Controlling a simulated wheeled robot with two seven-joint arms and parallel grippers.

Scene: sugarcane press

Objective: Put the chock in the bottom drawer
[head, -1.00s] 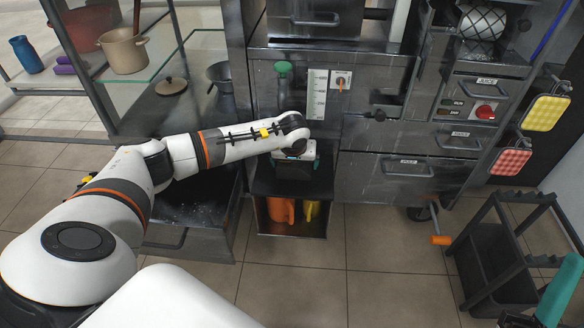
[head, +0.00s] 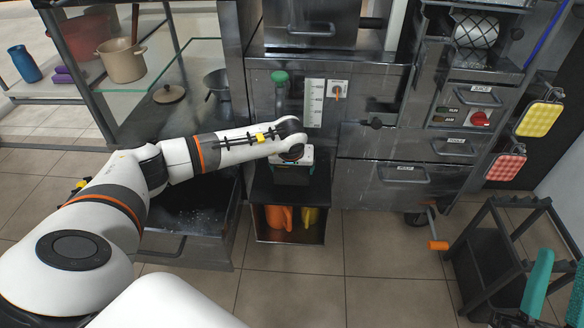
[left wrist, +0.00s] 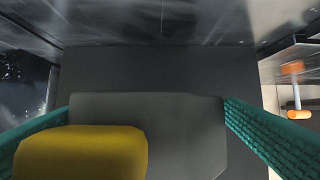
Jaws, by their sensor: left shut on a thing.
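My left gripper (head: 293,168) is pointing down over the black top of a low stand (head: 262,190) below the counter; my wrist hides its fingertips in the head view. In the left wrist view, its teal fingers (left wrist: 150,130) stand on either side of a dark grey block with a yellow part (left wrist: 80,155). This looks like the chock (left wrist: 170,110), and the gripper is shut on it. An open metal drawer (head: 165,247) sits low at left, with white specks inside. A closed drawer (head: 405,178) is lowest in the right-hand column. My right gripper (head: 556,292) is at the lower right, its teal fingers apart.
Orange (head: 278,217) and yellow (head: 309,217) items stand in the stand's lower compartment. A crank with an orange handle (head: 437,245) sticks out to its right. A black rack (head: 495,255) stands at the right. The floor in front is clear.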

